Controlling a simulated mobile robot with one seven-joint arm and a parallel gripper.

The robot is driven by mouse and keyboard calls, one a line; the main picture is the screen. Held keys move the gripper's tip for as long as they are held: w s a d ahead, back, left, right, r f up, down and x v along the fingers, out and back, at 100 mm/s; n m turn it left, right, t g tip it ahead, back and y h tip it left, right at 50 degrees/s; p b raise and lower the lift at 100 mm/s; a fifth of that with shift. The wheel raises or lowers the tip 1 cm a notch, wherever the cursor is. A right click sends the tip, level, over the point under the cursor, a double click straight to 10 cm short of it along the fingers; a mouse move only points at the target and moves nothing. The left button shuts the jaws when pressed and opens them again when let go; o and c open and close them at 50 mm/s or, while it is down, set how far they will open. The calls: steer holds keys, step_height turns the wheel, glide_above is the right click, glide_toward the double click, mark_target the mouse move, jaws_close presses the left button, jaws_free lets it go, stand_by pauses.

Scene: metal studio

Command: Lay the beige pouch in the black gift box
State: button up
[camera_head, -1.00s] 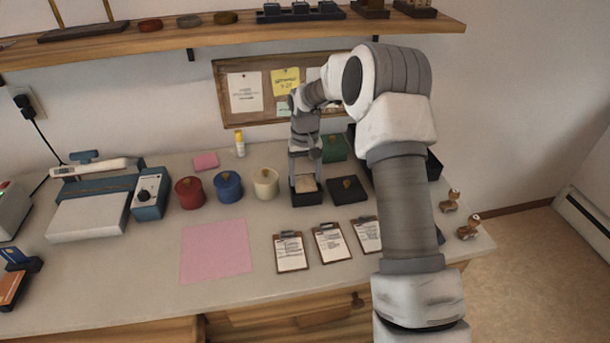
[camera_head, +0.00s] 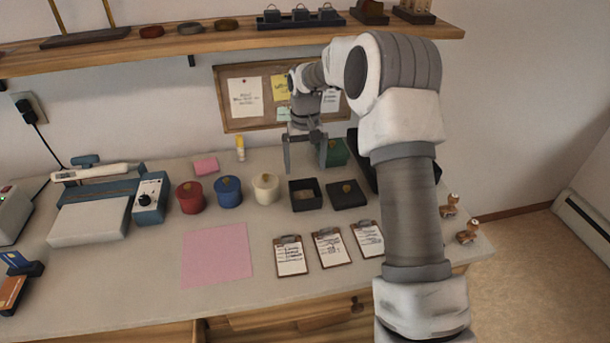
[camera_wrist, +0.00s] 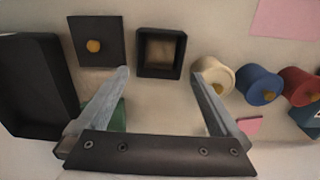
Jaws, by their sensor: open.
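The black gift box (camera_head: 295,202) stands open on the table, and it also shows in the wrist view (camera_wrist: 143,68). The beige pouch (camera_wrist: 161,52) lies inside it, below the rim, and is partly shaded. In the head view the pouch (camera_head: 305,193) shows only as a small pale patch. My gripper (camera_head: 305,169) is open and empty, raised above the table behind the box. In the wrist view my gripper's fingertips (camera_wrist: 160,73) are spread wide, with the box seen between and beyond them. They are apart from the box.
A black lid (camera_head: 349,201) with a gold knob lies right of the box. Cream (camera_head: 266,187), blue (camera_head: 228,191) and red (camera_head: 191,198) round containers stand to its left. Clipboards (camera_head: 328,247) lie in front. A dark tray (camera_wrist: 38,88) stands beyond the lid.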

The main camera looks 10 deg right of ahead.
step_height(320, 180, up, 11)
steer(key=p, duration=0.1)
steer(key=shift+r, duration=0.1)
stand_by(0.4)
steer(key=s+r+t+p, duration=0.3)
steer(key=s+r, duration=1.1)
steer(key=s, duration=0.2)
steer(key=s+t+p, duration=0.1)
steer(key=s+t, duration=0.1)
steer(key=s, duration=1.7)
steer(key=shift+s+f+t+p, duration=0.2)
steer(key=shift+f+t+p, duration=0.1)
steer(key=shift+f+p, duration=0.1)
